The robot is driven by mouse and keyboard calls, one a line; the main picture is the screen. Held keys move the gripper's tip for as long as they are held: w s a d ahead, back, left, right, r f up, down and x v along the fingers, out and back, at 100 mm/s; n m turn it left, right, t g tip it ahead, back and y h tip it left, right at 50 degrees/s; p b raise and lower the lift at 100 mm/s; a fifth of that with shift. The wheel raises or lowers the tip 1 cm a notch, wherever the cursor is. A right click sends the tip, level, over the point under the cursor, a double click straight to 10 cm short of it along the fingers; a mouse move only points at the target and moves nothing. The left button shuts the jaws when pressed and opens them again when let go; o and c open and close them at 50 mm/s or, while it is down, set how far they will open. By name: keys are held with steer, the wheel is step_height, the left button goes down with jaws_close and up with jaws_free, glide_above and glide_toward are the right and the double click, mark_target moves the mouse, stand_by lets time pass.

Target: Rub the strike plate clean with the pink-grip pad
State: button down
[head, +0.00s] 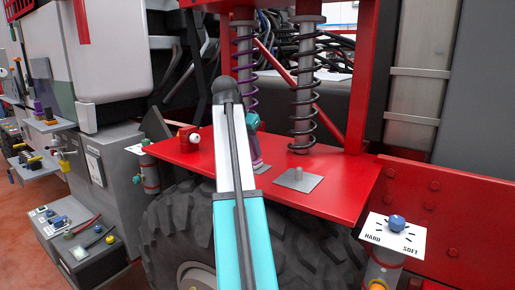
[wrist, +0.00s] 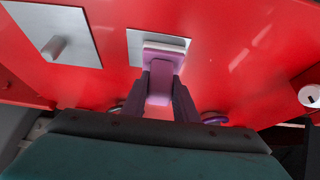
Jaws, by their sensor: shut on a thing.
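The pink-grip pad (wrist: 160,72) is between the fingers of my gripper (wrist: 161,88), which is shut on its pink grip. Its pale pad edge lies over a flat grey plate (wrist: 137,40) on the red shelf, partly covering it. I cannot tell whether pad and plate touch. This looks like the strike plate; its surface shows no clear marks. A second grey plate (wrist: 82,45) with a short peg lies to its left, and it also shows in the head view (head: 312,184). In the head view my gripper (head: 257,160) is partly hidden behind my arm, with a bit of pink below it.
The red shelf (head: 340,200) sits above a large tyre (head: 170,225). Coil springs (head: 302,105) rise behind the plates. A red item with a white knob (head: 195,138) stands on the shelf's left. A HARD/SOFT dial (head: 397,222) is at right.

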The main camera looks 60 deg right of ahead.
steer(key=shift+w, duration=0.3)
steer(key=shift+w, duration=0.15)
steer(key=shift+w, duration=1.55)
steer(key=shift+f, duration=0.15)
steer(key=shift+s, duration=0.15)
steer(key=shift+s+a+p, duration=0.1)
steer(key=shift+s+p, duration=0.3)
steer(key=shift+s, duration=0.05)
steer(key=shift+s+p, duration=0.3)
steer(key=shift+s, duration=0.85)
steer(key=shift+s, duration=0.15)
steer(key=shift+s+r+p, duration=0.15)
steer(key=shift+s+p, duration=0.15)
steer(key=shift+s, duration=0.45)
steer(key=shift+s+r+p, duration=0.1)
steer(key=shift+s+p, duration=0.15)
steer(key=shift+s, duration=0.5)
